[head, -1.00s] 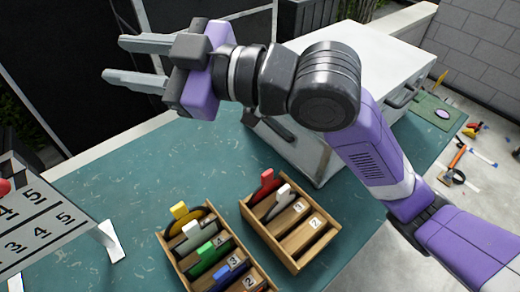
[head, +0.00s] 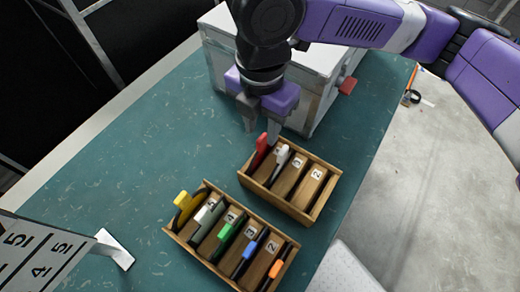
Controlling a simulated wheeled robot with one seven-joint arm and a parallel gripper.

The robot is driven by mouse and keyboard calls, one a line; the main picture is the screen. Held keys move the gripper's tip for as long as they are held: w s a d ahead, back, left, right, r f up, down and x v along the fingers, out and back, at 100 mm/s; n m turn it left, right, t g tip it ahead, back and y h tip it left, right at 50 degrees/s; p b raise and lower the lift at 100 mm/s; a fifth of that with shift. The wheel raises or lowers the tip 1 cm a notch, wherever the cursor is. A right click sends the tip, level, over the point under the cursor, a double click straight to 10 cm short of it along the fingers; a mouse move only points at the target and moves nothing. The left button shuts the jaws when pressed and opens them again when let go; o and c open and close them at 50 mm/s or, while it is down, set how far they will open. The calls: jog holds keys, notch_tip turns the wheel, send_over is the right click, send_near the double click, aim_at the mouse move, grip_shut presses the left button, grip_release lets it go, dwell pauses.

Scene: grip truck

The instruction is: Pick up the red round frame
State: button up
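The red frame (head: 260,149) stands upright in the leftmost slot of the upper wooden box (head: 307,216). Only its red upper part shows; the rest is hidden in the slot, so I cannot tell its full shape. A white-handled frame (head: 281,157) stands in the slot beside it. My gripper (head: 262,134) points down just above and behind the red frame. Its two grey fingers are apart with nothing held between them. I cannot tell whether a finger touches the red frame.
A lower wooden box (head: 189,242) holds several frames with yellow, white, green, blue and orange handles. A white cabinet (head: 318,82) stands close behind my gripper. A numbered white board (head: 45,258) is at lower left. The green table (head: 150,130) is clear at left.

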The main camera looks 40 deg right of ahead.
aim_at(262, 146)
jog(key=shift+w+d+f+p, duration=0.1)
jog(key=shift+f+p, duration=0.05)
jog(key=shift+f, duration=1.75)
jog(key=shift+d+f+p, duration=0.1)
jog(key=shift+f+p, duration=0.05)
jog(key=shift+f, duration=1.75)
grip_shut()
